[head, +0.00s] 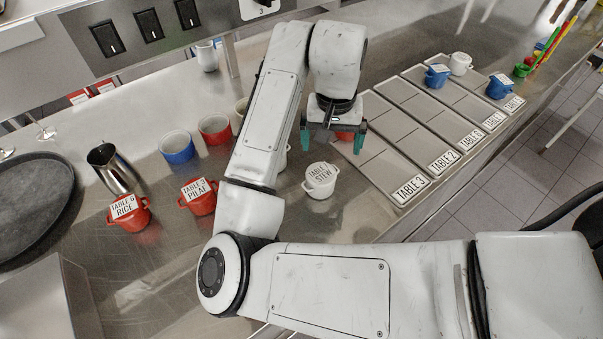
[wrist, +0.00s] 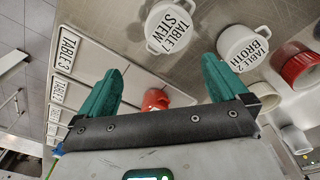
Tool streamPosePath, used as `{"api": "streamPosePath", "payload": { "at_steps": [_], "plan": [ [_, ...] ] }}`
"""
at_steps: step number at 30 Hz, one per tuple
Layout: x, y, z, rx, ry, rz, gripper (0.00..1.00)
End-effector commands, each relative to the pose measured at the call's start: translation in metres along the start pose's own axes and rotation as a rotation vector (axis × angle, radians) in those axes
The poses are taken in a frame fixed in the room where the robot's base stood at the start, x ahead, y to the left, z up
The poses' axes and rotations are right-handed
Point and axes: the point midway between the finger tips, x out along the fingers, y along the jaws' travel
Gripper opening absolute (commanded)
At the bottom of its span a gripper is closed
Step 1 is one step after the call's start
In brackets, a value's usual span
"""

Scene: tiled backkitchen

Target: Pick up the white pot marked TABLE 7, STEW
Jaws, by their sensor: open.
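The white pot marked TABLE 7, STEW (head: 320,188) stands upright on the steel counter, just left of the TABLE 3 tray in the head view. Its number is hard to read there, but in the wrist view the label on the pot (wrist: 172,28) reads TABLE 7, STEW. My gripper (head: 332,141) is open and empty, above the counter and beyond the pot in the head view. In the wrist view the green fingers of my gripper (wrist: 160,72) are spread, and the pot lies past their tips, apart from them.
A white TABLE 2, BROTH pot (wrist: 243,47) stands close beside the stew pot. A red pot (wrist: 155,98) shows between my fingers. Red RICE (head: 129,217) and PILAF (head: 200,202) pots stand to the left. Labelled trays (head: 385,178) line the right; blue pots (head: 437,79) sit farther back.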

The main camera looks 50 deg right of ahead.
Motion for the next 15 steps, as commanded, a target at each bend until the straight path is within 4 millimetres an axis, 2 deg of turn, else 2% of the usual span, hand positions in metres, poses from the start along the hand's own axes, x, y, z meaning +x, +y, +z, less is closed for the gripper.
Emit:
{"api": "streamPosePath", "payload": {
  "at_steps": [5, 15],
  "plan": [
    [0.004, -0.009, 0.013, 0.009, -0.063, -0.019, 1.0],
    [0.049, -0.01, 0.017, 0.007, -0.065, -0.018, 1.0]
  ]
}}
